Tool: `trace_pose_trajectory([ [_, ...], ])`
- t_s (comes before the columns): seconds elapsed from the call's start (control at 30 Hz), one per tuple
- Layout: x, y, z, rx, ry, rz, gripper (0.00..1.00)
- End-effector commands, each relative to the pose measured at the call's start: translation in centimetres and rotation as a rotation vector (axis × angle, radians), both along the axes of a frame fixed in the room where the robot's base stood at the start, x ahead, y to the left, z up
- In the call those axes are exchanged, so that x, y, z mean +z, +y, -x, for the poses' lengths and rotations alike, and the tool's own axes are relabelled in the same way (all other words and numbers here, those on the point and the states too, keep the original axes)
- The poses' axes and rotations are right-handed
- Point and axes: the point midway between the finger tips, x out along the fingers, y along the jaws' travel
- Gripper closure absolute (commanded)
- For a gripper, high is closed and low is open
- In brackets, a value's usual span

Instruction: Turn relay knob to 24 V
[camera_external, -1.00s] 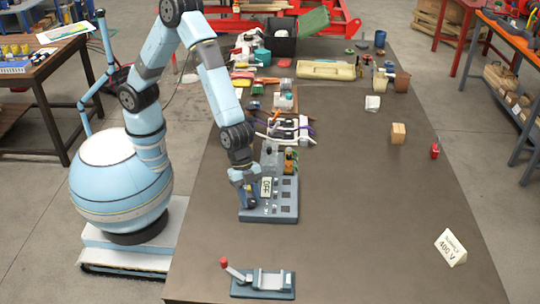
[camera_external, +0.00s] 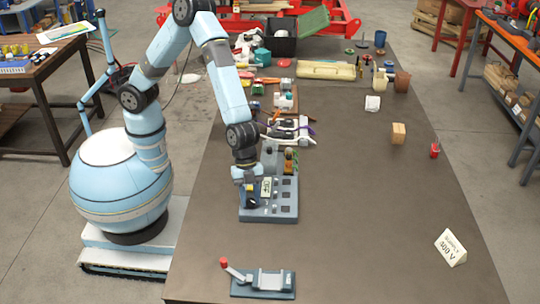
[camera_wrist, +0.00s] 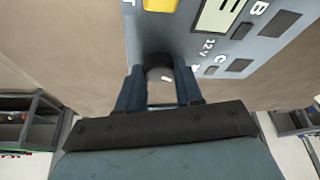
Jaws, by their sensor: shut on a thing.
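The relay panel (camera_external: 287,213) is a blue-grey block with dark slots on the bench, left of its middle line. In the wrist view, its face (camera_wrist: 215,52) carries a "12 V" mark to the right of a dark round knob (camera_wrist: 157,63). The knob has a small white mark on the side towards my wrist. My gripper (camera_wrist: 160,84) has one blue finger on each side of the knob and is shut on it. In the external view my gripper (camera_external: 251,198) reaches down to the panel's left side. A "24 V" mark cannot be made out.
A lever device with a red knob (camera_external: 262,283) lies in front of the panel. A card reading "400 V" (camera_external: 450,248) stands at the front right. Cables and parts (camera_external: 288,130) crowd the bench behind the panel.

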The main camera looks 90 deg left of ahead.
Motion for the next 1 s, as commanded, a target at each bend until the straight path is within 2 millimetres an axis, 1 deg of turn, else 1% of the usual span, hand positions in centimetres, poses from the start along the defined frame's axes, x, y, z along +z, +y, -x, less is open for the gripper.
trace_pose_trajectory([
  [0.07, -0.1, 0.1, -0.1, 0.002, 0.0, -0.002, 0.95],
  [0.1, -0.1, 0.1, -0.1, 0.002, 0.0, -0.002, 0.64],
  [0.33, -0.1, 0.1, 0.0, 0.002, 0.001, -0.001, 0.42],
  [0.37, -0.1, 0.1, 0.0, 0.002, 0.001, -0.001, 0.4],
  [0.67, 0.3, 0.2, 0.0, 0.001, -0.001, 0.0, 0.4],
  [0.77, 1.2, 0.5, 0.0, 0.004, -0.001, 0.001, 0.4],
  [0.87, 2.6, 1.1, 0.2, 0.004, -0.001, 0.001, 0.4],
  [1.0, 5.2, 2.1, 0.5, 0.003, -0.003, 0.0, 0.4],
])
